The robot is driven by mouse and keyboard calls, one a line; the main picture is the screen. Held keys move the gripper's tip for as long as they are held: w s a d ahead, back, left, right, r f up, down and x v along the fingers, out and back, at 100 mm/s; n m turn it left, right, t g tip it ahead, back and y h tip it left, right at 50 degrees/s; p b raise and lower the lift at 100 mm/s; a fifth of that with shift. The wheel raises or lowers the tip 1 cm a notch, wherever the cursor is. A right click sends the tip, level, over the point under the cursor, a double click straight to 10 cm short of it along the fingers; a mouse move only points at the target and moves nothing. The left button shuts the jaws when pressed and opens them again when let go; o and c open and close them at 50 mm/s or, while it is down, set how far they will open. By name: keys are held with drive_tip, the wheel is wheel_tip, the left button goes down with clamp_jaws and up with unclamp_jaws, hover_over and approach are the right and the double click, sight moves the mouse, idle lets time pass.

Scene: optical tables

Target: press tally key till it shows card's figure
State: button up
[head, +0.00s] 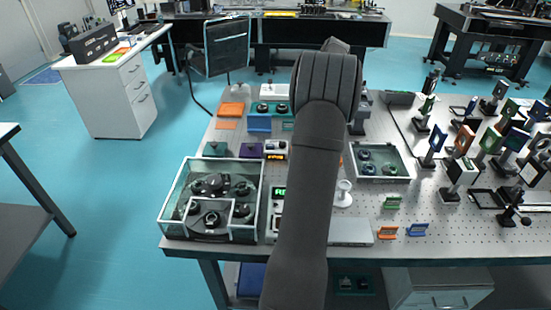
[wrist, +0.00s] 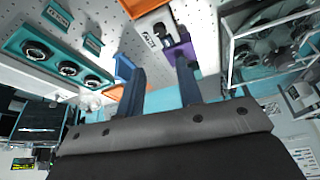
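A small white box with a dark display and a black key, which looks like the tally counter (head: 275,149), stands on the optical table left of my arm. It also shows in the wrist view (wrist: 152,28), at the top middle; its digits are too small to read. My gripper (wrist: 155,68) is open and empty, its two dark fingers apart and pointing towards the counter, with a visible gap before it. In the head view my arm hides the gripper. A small teal label card (wrist: 58,15) shows at the wrist view's top left; I cannot tell its figure.
A glass-walled tray of optics (head: 166,205) stands at the table's front left. A purple block (head: 251,150) and a teal block (head: 215,149) sit left of the counter. A green-lit display (head: 280,191) is nearer the front, partly behind my arm. Mounted optics crowd the right.

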drive_tip(key=shift+c, duration=0.4)
clamp_jaws()
idle(1.2)
